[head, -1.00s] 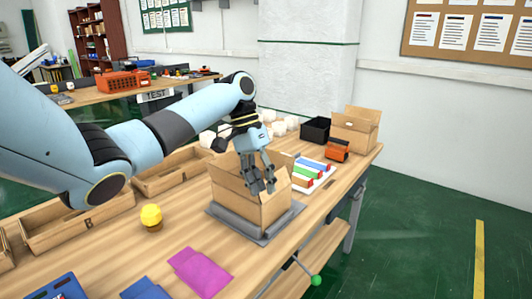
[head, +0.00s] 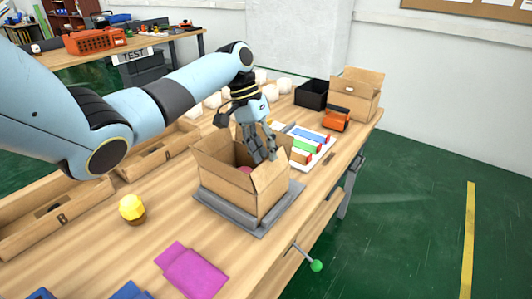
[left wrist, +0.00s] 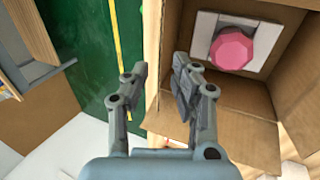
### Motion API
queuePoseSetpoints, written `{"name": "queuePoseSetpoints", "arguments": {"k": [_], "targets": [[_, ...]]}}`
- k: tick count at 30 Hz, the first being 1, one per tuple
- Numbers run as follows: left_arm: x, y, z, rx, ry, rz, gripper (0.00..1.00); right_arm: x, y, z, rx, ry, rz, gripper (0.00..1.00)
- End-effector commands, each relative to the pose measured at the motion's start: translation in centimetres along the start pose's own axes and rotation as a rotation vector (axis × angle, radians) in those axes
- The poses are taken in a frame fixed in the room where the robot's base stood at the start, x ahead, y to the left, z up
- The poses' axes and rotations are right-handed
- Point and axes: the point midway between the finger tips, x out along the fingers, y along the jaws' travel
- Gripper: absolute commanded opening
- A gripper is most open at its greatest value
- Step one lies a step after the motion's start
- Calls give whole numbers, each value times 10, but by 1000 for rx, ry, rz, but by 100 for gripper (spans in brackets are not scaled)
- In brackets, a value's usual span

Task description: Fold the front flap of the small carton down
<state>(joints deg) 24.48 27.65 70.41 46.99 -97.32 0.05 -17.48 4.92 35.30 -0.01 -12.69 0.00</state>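The small carton (head: 228,192) stands open-topped on a grey tray (head: 262,229) on the bench. A flap (head: 270,172) stands up along its right side. The left wrist view shows a tan flap (left wrist: 225,135) below the opening; I cannot tell which flap is the front one. A pink faceted object (left wrist: 230,48) sits in a white insert (left wrist: 203,32) inside. My left gripper (head: 265,158) hangs over the carton's far right edge, fingers pointing down. In the left wrist view its fingers (left wrist: 160,66) are apart with nothing held between them. My right gripper is not in view.
A tray with coloured strips (head: 308,146), an orange device (head: 336,120), a black bin (head: 312,94) and another open carton (head: 355,95) stand behind on the right. A yellow-topped item (head: 131,208) and a magenta packet (head: 190,270) lie front left.

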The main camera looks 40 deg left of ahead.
Motion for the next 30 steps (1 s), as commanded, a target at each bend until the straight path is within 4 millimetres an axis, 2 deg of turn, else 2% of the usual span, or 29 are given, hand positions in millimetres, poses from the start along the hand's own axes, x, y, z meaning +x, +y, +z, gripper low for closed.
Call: {"name": "queuePoseSetpoints", "arguments": {"k": [5,12,18,30], "targets": [[12,0,0,1,0,0,26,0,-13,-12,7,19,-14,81],[12,0,0,1,0,0,26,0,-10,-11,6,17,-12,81],[12,0,0,1,1,0,1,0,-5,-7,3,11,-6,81],[12,-1,0,0,0,7,0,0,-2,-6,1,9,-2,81]]}}
